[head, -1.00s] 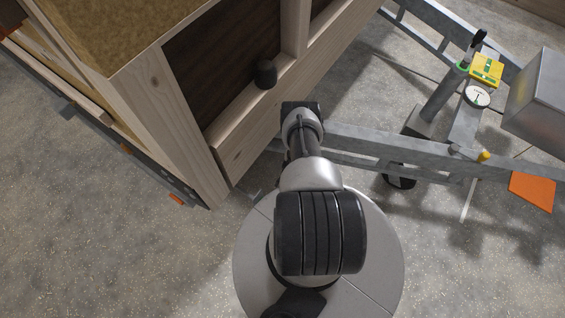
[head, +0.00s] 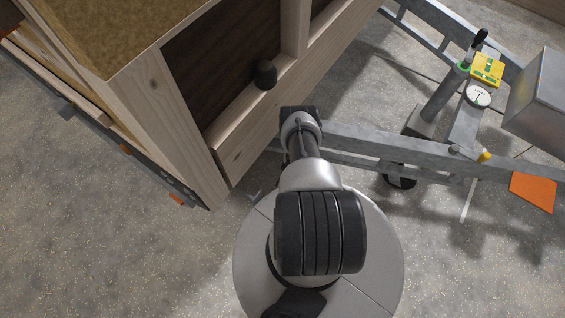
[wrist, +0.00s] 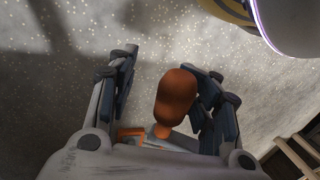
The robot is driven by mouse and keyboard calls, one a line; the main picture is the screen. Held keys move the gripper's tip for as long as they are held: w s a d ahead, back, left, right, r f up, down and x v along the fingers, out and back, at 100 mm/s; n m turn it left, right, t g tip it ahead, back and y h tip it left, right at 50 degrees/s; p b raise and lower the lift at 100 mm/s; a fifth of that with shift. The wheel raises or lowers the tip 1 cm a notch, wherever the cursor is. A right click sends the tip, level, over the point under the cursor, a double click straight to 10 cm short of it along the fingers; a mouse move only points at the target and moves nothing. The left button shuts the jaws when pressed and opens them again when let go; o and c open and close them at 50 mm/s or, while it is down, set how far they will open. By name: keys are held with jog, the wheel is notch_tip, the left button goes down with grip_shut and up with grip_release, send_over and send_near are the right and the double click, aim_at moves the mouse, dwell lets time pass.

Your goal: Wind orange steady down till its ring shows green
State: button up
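In the wrist view, an orange, rounded handle (wrist: 177,92) stands between the two fingers of my gripper (wrist: 165,88). The fingers are spread. The handle is close to the right finger, and whether they touch is unclear; a gap shows on the left. More orange parts lie below the handle, partly hidden by the gripper body. No ring on this orange steady can be made out. In the head view, my arm hides the gripper and the handle. A green ring (head: 463,66) shows on a grey post with a black handle at the drawbar.
The wooden hut frame (head: 185,130) stands close left of my arm. The metal drawbar (head: 400,150) runs right, carrying a yellow level (head: 487,68), a round dial (head: 478,95) and a grey box (head: 540,100). An orange plate (head: 532,190) is at far right. Floor at lower left is clear.

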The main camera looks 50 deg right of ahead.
jog(key=shift+a+r, duration=0.1)
jog(key=v, duration=1.2)
jog(key=shift+c, duration=0.5)
